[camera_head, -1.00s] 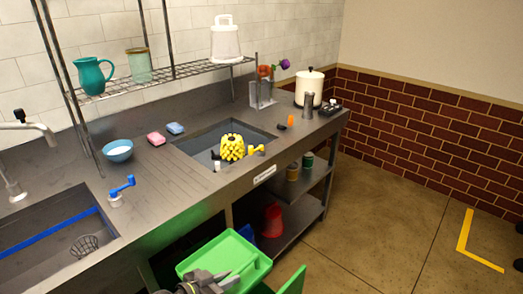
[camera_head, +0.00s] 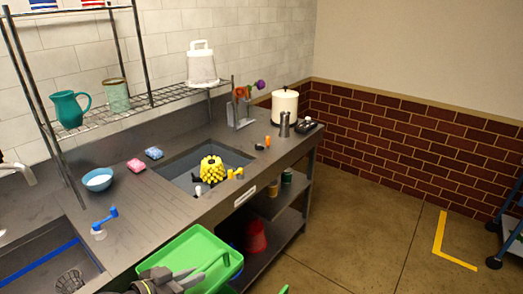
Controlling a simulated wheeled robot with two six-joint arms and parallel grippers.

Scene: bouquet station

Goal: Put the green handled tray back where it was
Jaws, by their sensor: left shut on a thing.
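The green handled tray (camera_head: 208,246) is at the bottom of the view, in front of the steel counter's front edge. My left gripper (camera_head: 176,281) is at the tray's near side and is shut on it, though the exact contact is hard to make out. The tray looks held off the floor, below or level with the counter top. A small piece of green (camera_head: 284,290) shows at the bottom edge, mostly cut off. My right gripper is not in view.
The counter (camera_head: 150,215) holds a sink (camera_head: 181,167) with a yellow bumpy object (camera_head: 212,170), a blue bowl (camera_head: 98,180) and two sponges. A red item (camera_head: 255,236) sits on the shelf below. Open floor (camera_head: 360,225) lies right; a blue cart (camera_head: 509,235) stands at the right edge.

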